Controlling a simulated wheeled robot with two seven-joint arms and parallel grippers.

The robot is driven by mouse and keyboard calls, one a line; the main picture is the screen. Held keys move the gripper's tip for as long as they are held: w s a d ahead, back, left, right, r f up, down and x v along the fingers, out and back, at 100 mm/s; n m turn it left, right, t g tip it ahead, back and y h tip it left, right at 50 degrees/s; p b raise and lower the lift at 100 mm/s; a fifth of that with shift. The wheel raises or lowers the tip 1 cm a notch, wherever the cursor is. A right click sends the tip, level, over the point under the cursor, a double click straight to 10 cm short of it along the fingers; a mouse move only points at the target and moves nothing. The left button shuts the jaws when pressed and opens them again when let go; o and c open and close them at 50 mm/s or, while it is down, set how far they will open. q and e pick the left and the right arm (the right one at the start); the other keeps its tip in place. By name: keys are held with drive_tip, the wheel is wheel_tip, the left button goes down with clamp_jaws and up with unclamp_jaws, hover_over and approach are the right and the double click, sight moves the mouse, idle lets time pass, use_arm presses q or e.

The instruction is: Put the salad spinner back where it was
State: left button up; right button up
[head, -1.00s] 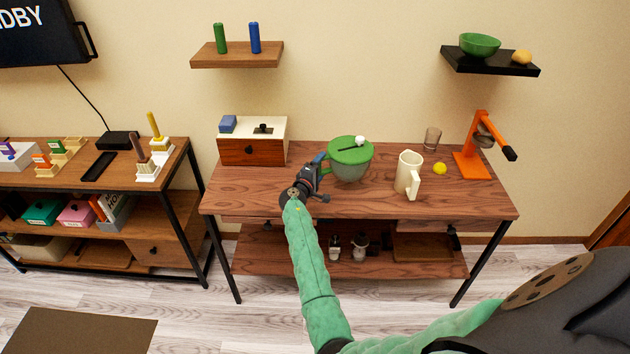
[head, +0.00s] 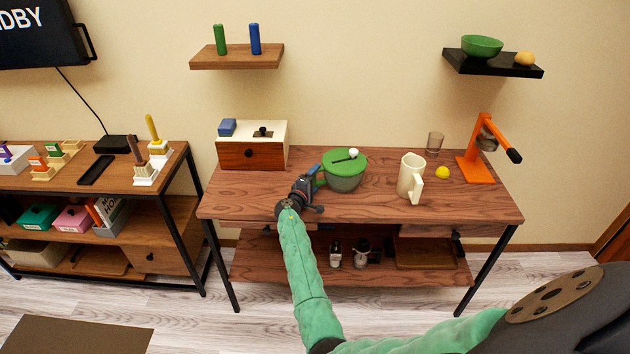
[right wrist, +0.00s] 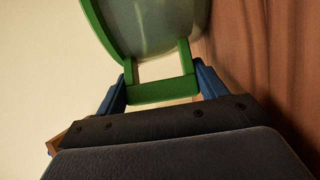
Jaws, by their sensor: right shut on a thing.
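The salad spinner (head: 344,172) has a green lid with a white knob and a clear grey-green bowl. It is upright at the middle of the wooden table (head: 250,202). My right gripper (head: 316,179) is at its left side, shut on its green handle. In the right wrist view the green handle (right wrist: 163,90) of the spinner lies between the two blue fingers, with the bowl beyond it. I cannot tell whether the bowl's base touches the table. My left gripper is not in view.
A cream pitcher (head: 411,178) stands right of the spinner, with a yellow ball (head: 442,173), a glass (head: 434,143) and an orange press (head: 476,165) beyond. A cream box with a wooden drawer (head: 252,153) stands at back left. The table's front left is clear.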

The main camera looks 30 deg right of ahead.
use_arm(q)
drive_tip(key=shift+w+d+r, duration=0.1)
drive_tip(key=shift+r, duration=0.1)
use_arm(e)
drive_tip(key=o, duration=1.4)
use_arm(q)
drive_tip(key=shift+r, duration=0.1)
